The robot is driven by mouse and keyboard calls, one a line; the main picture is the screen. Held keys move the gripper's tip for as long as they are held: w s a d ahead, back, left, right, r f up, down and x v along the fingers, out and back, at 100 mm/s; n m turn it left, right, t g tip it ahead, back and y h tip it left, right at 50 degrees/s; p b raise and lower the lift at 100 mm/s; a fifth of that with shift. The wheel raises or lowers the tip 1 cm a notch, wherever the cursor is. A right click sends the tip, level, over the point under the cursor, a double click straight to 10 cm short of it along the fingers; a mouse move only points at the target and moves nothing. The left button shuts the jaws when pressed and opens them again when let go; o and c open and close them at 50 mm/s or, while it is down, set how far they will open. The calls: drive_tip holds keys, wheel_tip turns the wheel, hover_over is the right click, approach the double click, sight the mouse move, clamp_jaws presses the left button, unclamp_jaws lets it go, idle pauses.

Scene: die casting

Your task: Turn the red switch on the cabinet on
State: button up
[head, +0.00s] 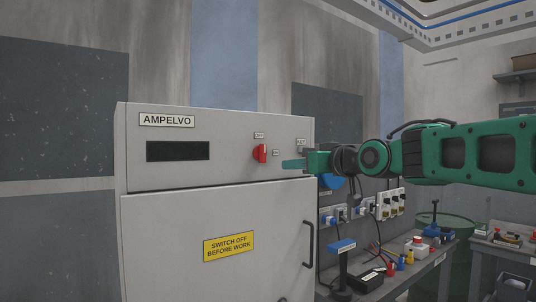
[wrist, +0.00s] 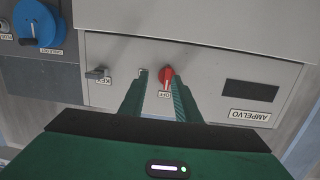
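The red switch (head: 260,153) is a small knob on the upper panel of the light grey cabinet (head: 221,160). Its grip looks roughly upright, in line with the label above it, which reads OFF in the wrist view. A second small label (head: 276,153) is to its right. My gripper (head: 294,164) is just right of the switch and apart from it in the head view. The wrist view is upside down; there the fingers (wrist: 160,80) are spread and empty, with the red switch (wrist: 166,76) between their tips, nearer the right finger. Contact is not visible.
A grey key-like part (wrist: 97,73) sticks out of the panel near my gripper. The door handle (head: 308,244) is below. A workbench (head: 395,275) with tools stands at right.

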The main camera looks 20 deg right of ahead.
sight(265, 149)
drive_tip(key=shift+n+t+y, duration=0.4)
drive_tip(key=shift+t+y, duration=0.1)
drive_tip(key=shift+y, duration=0.1)
drive_tip(key=w+a+r, duration=0.1)
drive_tip(key=w, duration=0.2)
drive_tip(key=w+a+r, duration=0.1)
drive_tip(key=w+a, duration=0.1)
drive_tip(key=w, duration=0.2)
drive_tip(key=w+a+r, duration=0.1)
drive_tip(key=w+a, duration=0.1)
drive_tip(key=w, duration=0.1)
drive_tip(key=shift+w+a+r, duration=0.1)
drive_tip(key=shift+w+r, duration=0.3)
clamp_jaws()
